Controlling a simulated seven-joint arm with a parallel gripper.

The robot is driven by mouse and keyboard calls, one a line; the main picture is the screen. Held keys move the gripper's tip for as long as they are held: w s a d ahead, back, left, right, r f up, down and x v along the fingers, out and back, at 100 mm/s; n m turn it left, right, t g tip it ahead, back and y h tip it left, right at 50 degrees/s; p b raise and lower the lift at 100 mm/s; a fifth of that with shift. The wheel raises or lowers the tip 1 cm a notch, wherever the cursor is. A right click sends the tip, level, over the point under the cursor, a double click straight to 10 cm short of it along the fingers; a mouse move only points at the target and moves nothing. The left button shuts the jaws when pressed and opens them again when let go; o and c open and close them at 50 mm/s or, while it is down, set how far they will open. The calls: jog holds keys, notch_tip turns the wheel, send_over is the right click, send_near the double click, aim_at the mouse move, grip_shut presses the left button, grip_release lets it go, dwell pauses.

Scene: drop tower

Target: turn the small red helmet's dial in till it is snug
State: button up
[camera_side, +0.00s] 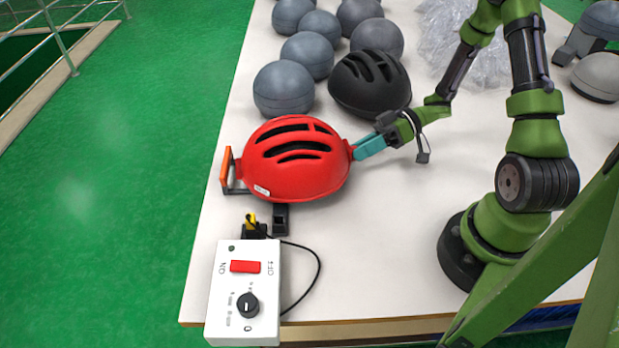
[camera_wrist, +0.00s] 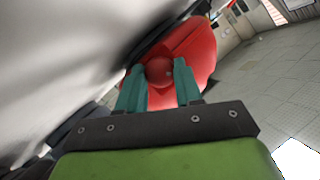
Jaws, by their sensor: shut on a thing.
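The small red helmet (camera_side: 295,172) sits on a dark stand near the left edge of the white table, with black vent slots on top and a small white label low on its front. It also shows in the wrist view (camera_wrist: 198,45). My gripper (camera_side: 354,152) reaches in from the right at the helmet's rear. In the wrist view its teal fingers (camera_wrist: 159,82) are shut on the round red dial (camera_wrist: 159,70), one finger on each side. In the side view the dial is mostly hidden by the fingertips.
A white control box (camera_side: 246,308) with a red switch and black knob stands at the front left, its cable running toward the stand. An orange-faced bracket (camera_side: 227,171) is left of the helmet. A black helmet (camera_side: 369,84) and several grey balls (camera_side: 284,89) lie behind.

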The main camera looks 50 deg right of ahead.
jog(key=m+y, duration=0.1)
jog(key=m+g, duration=0.1)
jog(key=m, duration=0.1)
jog(key=shift+w+d+f+y, duration=0.1)
jog(key=shift+f+y, duration=0.05)
jog(key=shift+y, duration=0.25)
jog(key=shift+f+m+y, duration=0.1)
jog(key=shift+m+y, duration=0.6)
jog(key=shift+m, duration=1.1)
jog(key=o, duration=1.1)
jog(key=shift+c, duration=0.2)
jog(key=shift+d, duration=0.1)
jog(key=v, duration=1.6)
jog(key=shift+w+d, duration=0.15)
jog(key=shift+d, duration=0.25)
